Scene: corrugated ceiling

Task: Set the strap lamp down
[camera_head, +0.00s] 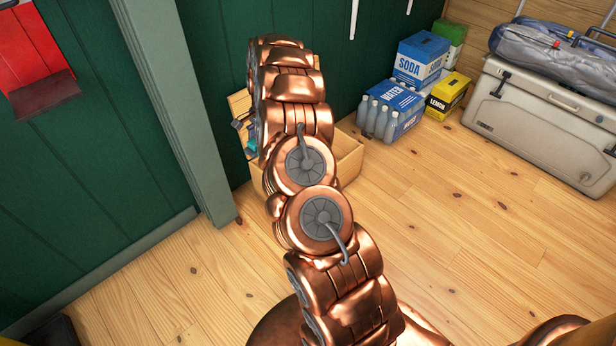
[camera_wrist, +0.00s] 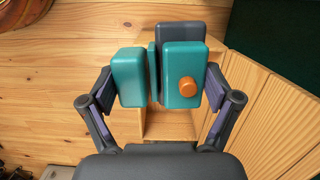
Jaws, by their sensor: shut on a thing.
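The strap lamp (camera_wrist: 182,58) is a teal block with a dark grey band and an orange knob. In the wrist view it sits between the two fingers of my gripper (camera_wrist: 165,95), which is shut on it. An open wooden box (camera_wrist: 166,131) lies beyond and below the lamp in the wrist view. In the head view my arm hides most of the gripper. A small teal part of the lamp (camera_head: 251,141) shows left of my arm, by the wooden box (camera_head: 349,160). I cannot tell whether the lamp touches the box.
A water bottle pack (camera_head: 398,104), blue soda box (camera_head: 421,56), yellow lemon carton (camera_head: 447,95) and green box (camera_head: 451,31) stand by the green wall. A grey cooler (camera_head: 535,115) is at the right. The wooden floor (camera_head: 470,220) in front is clear.

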